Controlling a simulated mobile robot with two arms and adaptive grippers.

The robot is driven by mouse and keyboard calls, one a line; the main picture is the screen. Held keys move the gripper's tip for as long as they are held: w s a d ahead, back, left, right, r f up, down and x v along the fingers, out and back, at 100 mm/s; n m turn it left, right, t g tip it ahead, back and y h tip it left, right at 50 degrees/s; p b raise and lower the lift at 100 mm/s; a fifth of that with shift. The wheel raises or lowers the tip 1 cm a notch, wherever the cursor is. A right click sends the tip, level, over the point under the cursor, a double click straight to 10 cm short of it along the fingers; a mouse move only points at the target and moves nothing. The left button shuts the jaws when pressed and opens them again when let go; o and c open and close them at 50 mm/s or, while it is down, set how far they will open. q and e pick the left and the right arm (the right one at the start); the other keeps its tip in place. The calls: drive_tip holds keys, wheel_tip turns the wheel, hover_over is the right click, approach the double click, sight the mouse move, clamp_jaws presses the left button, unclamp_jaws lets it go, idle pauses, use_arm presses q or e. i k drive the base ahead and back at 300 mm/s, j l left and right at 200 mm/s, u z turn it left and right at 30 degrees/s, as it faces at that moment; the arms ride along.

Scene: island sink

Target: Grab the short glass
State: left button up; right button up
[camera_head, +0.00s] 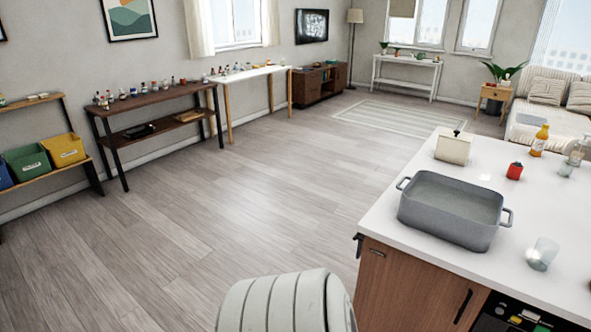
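A short clear glass (543,254) stands on the white island countertop (545,285), near its front at the right of the view. It is close to the right end of a grey roasting pan (452,209), apart from it. A smaller clear object (566,169), perhaps another glass, is farther back by the right edge; I cannot tell exactly what it is. Neither of my grippers is in view.
The island also holds a cream box (454,147), a red jar (514,171), a yellow-orange bottle (540,140) and a clear bottle (578,150). The floor to the left is clear.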

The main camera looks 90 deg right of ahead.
sight(545, 250)
drive_tip(key=z, duration=2.05)
